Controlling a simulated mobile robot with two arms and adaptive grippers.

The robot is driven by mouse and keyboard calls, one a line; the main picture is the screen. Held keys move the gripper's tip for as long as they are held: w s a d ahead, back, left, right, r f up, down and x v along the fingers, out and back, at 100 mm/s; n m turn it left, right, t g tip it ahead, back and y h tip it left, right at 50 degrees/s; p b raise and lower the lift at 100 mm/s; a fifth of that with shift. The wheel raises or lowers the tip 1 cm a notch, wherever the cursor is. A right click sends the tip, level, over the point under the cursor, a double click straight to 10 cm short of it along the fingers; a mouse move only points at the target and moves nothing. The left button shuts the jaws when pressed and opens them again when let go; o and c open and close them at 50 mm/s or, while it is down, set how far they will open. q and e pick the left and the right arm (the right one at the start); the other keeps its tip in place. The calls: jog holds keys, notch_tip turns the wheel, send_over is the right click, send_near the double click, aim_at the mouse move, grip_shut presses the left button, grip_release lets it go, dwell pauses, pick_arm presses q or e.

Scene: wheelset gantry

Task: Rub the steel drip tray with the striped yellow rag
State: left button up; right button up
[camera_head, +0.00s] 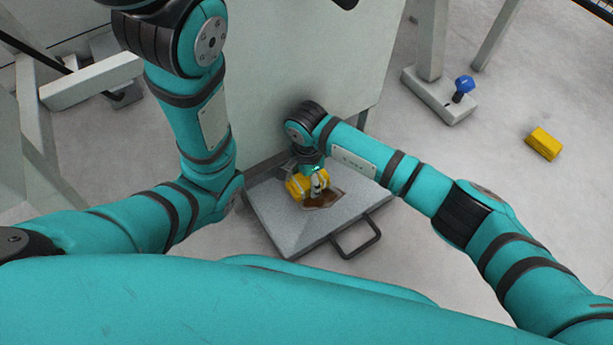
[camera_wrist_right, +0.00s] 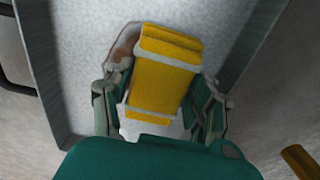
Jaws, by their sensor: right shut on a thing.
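The steel drip tray (camera_head: 275,222) lies on the floor against a pale panel, with a dark handle (camera_head: 357,238) at its front right. A brown stain (camera_head: 325,199) shows on its bottom. My right gripper (camera_head: 312,186) reaches down over the tray and is shut on the striped yellow rag (camera_head: 295,188), which covers part of the stain. In the right wrist view the yellow rag (camera_wrist_right: 165,75), with pale stripes, sits between the fingers of my right gripper (camera_wrist_right: 160,100), over the tray (camera_wrist_right: 80,45). Whether it touches the tray bottom I cannot tell. My left gripper is not in view.
A yellow block (camera_head: 544,144) lies on the floor at the right. A blue knob (camera_head: 464,85) stands on a grey foot of the frame. The pale panel (camera_head: 290,60) rises behind the tray.

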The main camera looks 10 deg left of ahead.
jog(key=shift+f+b, duration=0.4)
jog(key=shift+f, duration=0.5)
dwell(0.6)
